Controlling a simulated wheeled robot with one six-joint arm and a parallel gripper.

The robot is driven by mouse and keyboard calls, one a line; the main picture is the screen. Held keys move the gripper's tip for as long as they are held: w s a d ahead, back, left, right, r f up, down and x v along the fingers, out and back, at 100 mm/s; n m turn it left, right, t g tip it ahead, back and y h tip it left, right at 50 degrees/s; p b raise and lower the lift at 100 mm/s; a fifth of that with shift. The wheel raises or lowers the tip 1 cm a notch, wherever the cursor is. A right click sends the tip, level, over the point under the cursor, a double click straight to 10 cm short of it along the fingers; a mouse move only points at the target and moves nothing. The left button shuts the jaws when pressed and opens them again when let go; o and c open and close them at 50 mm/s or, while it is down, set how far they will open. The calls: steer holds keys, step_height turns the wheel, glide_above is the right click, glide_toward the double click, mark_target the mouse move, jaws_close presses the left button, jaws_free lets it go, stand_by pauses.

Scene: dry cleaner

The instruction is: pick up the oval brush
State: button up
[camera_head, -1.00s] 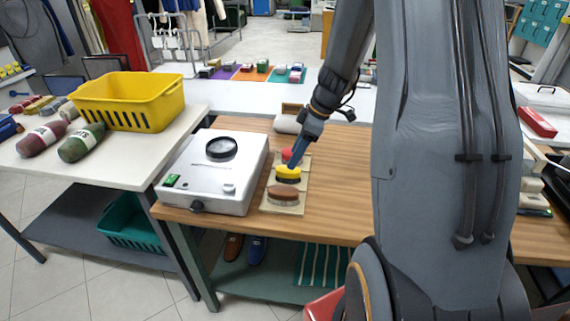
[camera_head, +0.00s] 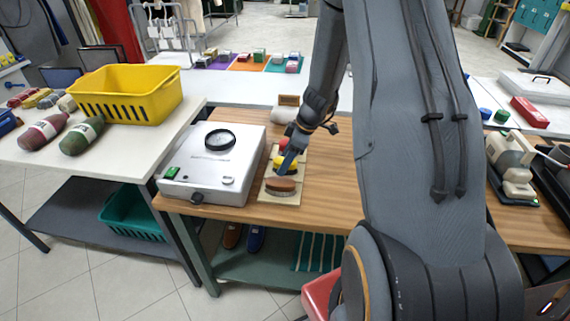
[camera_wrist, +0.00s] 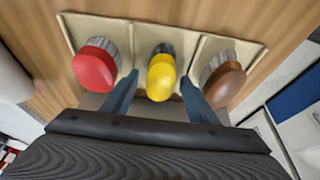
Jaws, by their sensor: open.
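Three brushes stand in a row on a beige mat (camera_head: 265,194) on the wooden table: a red one (camera_head: 284,143), a yellow one (camera_head: 277,162) and a brown one (camera_head: 281,185). The brown top looks like a long oval in the head view; the yellow top looks oval in the wrist view (camera_wrist: 161,77). I cannot tell for sure which is the oval brush. My gripper (camera_wrist: 159,84) is open, with one finger on each side of the yellow brush in the wrist view. Contact cannot be seen. In the head view, my gripper (camera_head: 287,160) partly covers the yellow brush.
A white machine with a round black dial (camera_head: 212,167) stands left of the mat. A grey roll (camera_head: 284,115) lies behind it. A yellow basket (camera_head: 125,96) stands on the white table at left. Bare wood shows right of the mat.

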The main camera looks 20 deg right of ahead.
steer(key=c, duration=1.2)
steer(key=shift+o, duration=0.2)
steer(key=shift+r, duration=0.1)
steer(key=shift+r+b, duration=1.35)
steer(key=shift+r, duration=3.55)
steer(key=o, duration=0.5)
steer(key=shift+c, duration=0.2)
steer(key=c, duration=0.3)
steer(key=shift+a, duration=0.1)
